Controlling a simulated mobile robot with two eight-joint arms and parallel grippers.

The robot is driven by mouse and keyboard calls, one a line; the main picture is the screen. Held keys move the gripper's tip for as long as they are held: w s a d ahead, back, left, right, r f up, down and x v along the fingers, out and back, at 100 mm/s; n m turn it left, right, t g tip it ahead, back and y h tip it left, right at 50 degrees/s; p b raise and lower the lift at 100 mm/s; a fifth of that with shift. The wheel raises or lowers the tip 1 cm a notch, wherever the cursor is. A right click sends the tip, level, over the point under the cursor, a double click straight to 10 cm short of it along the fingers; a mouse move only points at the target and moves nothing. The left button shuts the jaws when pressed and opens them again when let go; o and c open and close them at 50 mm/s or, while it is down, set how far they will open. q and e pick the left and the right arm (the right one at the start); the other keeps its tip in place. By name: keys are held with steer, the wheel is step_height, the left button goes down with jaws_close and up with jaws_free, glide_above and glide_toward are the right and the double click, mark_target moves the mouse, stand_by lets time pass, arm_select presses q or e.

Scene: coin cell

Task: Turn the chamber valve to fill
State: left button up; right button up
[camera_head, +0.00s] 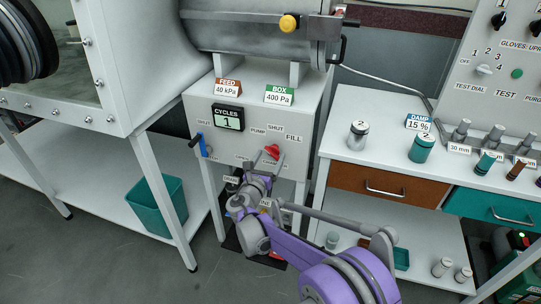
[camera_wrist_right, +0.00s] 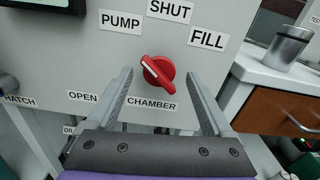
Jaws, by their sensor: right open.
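The chamber valve is a red knob (camera_head: 272,151) on the front of a white cabinet below the cylindrical chamber. In the right wrist view the knob (camera_wrist_right: 158,72) sits between labels PUMP (camera_wrist_right: 121,22), SHUT (camera_wrist_right: 170,11) and FILL (camera_wrist_right: 207,39), with CHAMBER below it. Its white line slants to the upper left, toward PUMP. My right gripper (camera_head: 260,168) is in front of the cabinet at the knob. In the wrist view its fingers (camera_wrist_right: 160,82) are spread open, one on each side of the knob; contact cannot be told. My left gripper is not in view.
A blue-handled lever (camera_head: 200,145) is left of the knob on the cabinet. A CYCLES display (camera_head: 228,118) sits above. On the right, a bench (camera_head: 345,135) bears metal and teal canisters above drawers. A teal bin (camera_head: 158,208) stands on the lower left shelf.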

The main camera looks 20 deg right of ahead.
mark_target(273, 151)
steer(key=shift+x, duration=1.2)
jaws_close()
